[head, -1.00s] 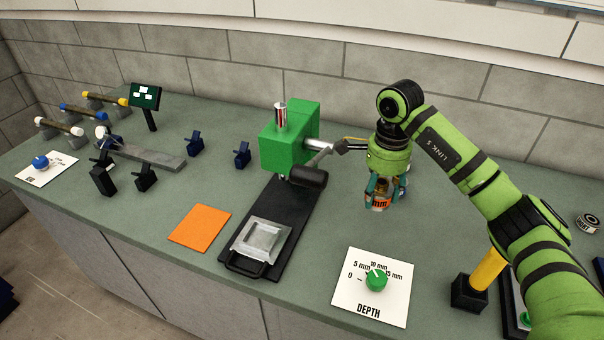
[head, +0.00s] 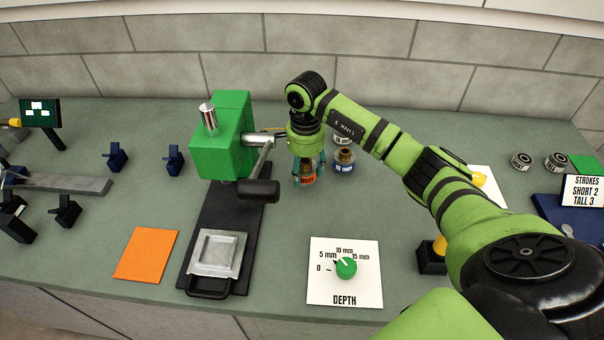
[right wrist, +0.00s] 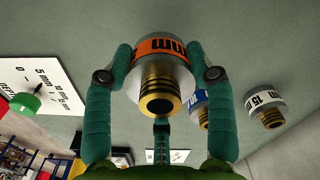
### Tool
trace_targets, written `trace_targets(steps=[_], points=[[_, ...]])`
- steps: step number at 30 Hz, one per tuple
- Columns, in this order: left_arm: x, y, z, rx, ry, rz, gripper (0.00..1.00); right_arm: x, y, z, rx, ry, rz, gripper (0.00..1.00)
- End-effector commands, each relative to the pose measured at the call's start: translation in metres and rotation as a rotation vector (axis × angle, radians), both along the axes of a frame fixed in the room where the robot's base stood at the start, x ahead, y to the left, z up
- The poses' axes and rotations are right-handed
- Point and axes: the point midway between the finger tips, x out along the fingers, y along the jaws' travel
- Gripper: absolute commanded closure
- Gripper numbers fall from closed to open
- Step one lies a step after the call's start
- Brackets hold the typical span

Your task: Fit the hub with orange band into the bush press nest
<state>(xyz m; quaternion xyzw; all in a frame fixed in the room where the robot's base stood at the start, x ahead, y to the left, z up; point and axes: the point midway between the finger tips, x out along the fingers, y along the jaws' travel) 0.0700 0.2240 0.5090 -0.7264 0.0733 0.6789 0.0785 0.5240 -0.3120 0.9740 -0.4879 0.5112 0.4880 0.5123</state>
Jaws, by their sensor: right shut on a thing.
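The hub with orange band (head: 308,181) is between the fingers of my right gripper (head: 307,174), right of the press. In the right wrist view the hub with orange band (right wrist: 164,62) has a brass threaded neck, and the teal fingers are shut on its sides. I cannot tell whether it touches the bench. The bush press has a green head (head: 220,150) with a black lever and a black base (head: 196,238). A silver square nest (head: 217,253) sits at the base's front and looks empty. My left gripper is not in view.
A hub with blue band (head: 344,162) and another hub (head: 343,138) stand just right of the gripper. A depth card with a green knob (head: 346,268) lies in front. An orange square (head: 146,254) lies left of the press. The bench between press and card is clear.

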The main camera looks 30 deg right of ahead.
Motion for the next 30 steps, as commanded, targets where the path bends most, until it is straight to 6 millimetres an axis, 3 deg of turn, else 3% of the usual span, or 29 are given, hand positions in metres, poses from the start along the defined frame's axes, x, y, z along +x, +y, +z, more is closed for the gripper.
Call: trace_targets(steps=[9, 20, 21, 22, 30], points=[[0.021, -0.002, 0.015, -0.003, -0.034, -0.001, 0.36, 0.0, 0.0, -0.033, 0.0, 0.0, 0.0, 1.0], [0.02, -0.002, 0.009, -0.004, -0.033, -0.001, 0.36, 0.001, -0.001, -0.039, -0.001, -0.003, 0.0, 1.0], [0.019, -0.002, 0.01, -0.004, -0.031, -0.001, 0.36, 0.0, 0.0, -0.039, -0.001, 0.0, 0.001, 0.32], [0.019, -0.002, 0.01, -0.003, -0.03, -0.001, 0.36, 0.0, 0.0, -0.039, -0.001, 0.0, 0.001, 0.2], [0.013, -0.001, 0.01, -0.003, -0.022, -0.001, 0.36, 0.0, 0.0, -0.039, -0.001, 0.001, 0.0, 0.2]])
